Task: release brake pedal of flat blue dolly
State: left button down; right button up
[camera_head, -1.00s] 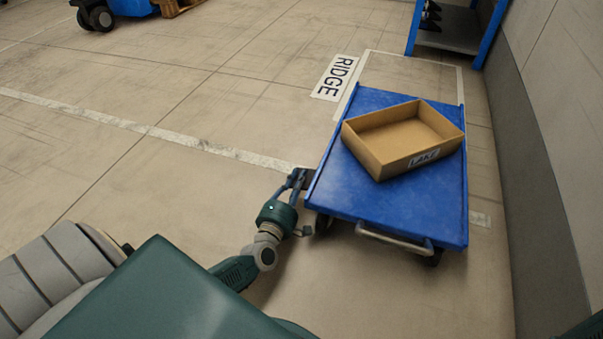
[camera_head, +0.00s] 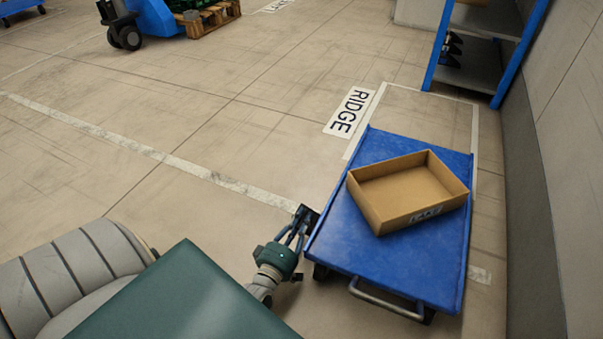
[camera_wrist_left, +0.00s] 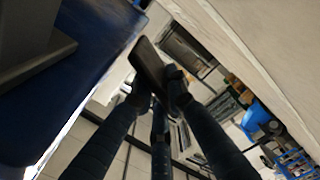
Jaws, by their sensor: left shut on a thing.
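The flat blue dolly (camera_head: 335,240) stands at the right in the head view, with a cardboard box (camera_head: 432,214) on its deck. My left gripper (camera_head: 300,218) is at the dolly's left side, low beside the deck edge. It is shut on a dark flat piece, seemingly the brake pedal (camera_head: 311,211). In the left wrist view the dark pedal (camera_wrist_left: 149,62) sits at the fingertips of my left gripper (camera_wrist_left: 158,93), and the dolly's blue deck (camera_wrist_left: 95,85) fills the upper left. Whether the pedal is up or down cannot be told. My right gripper is out of view.
A grey wall (camera_head: 570,150) runs along the right, close to the dolly. A blue shelf rack (camera_head: 438,45) stands behind it. The floor left of the dolly is clear.

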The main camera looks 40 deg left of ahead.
pick_arm(q)
jog(key=shift+d, duration=0.1)
dwell(0.3)
jog(key=c, duration=1.7)
grip_release()
jog(key=v, duration=0.7)
jog(key=shift+s, duration=0.2)
